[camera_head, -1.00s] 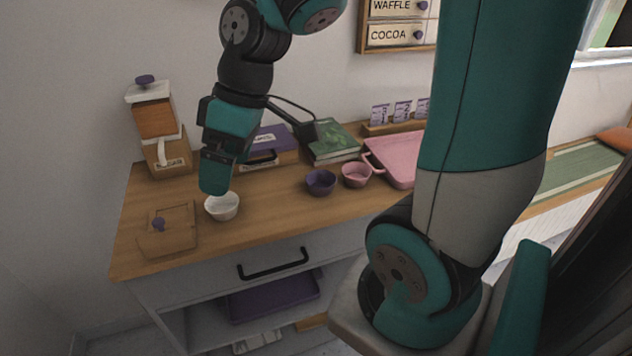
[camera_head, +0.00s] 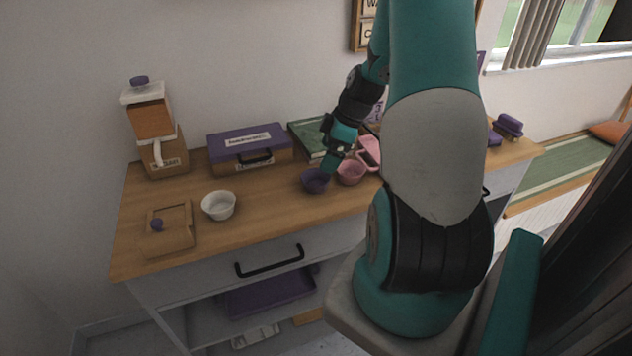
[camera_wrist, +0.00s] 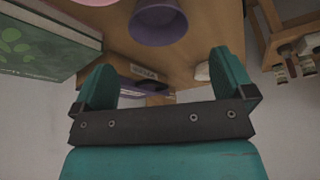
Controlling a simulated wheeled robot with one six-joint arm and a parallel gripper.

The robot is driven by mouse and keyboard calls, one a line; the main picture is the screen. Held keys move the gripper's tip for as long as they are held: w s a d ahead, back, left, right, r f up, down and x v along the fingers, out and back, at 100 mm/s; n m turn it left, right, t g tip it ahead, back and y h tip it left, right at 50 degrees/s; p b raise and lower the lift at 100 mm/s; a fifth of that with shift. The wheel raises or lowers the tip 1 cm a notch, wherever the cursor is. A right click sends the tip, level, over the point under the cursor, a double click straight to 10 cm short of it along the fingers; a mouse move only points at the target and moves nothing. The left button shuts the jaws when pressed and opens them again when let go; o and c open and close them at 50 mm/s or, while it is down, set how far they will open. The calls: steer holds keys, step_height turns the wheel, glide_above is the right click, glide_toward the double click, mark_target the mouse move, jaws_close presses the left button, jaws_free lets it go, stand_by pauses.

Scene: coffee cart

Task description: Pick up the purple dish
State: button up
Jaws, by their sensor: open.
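The purple dish (camera_head: 314,182) is a small round bowl standing upright on the wooden counter, left of a pink bowl (camera_head: 350,173). It also shows in the wrist view (camera_wrist: 158,27) near the top, beyond my fingertips. My gripper (camera_head: 329,166) is just above and behind the purple dish, close to its right rim. In the wrist view my gripper (camera_wrist: 163,66) has its two teal fingers wide apart with nothing between them. In the head view the fingers overlap the dish's rim area, and I cannot tell whether they touch it.
A purple-lidded case (camera_head: 250,148) and a green book (camera_head: 304,136) lie behind. A pink tray (camera_head: 368,150) is close on the right. The counter in front of the purple dish is clear.

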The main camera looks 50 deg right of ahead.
mark_target(316, 177)
steer(key=p+x, duration=0.2)
steer(key=x, duration=0.7)
steer(key=shift+w+f, duration=0.1)
steer(key=c, duration=0.8)
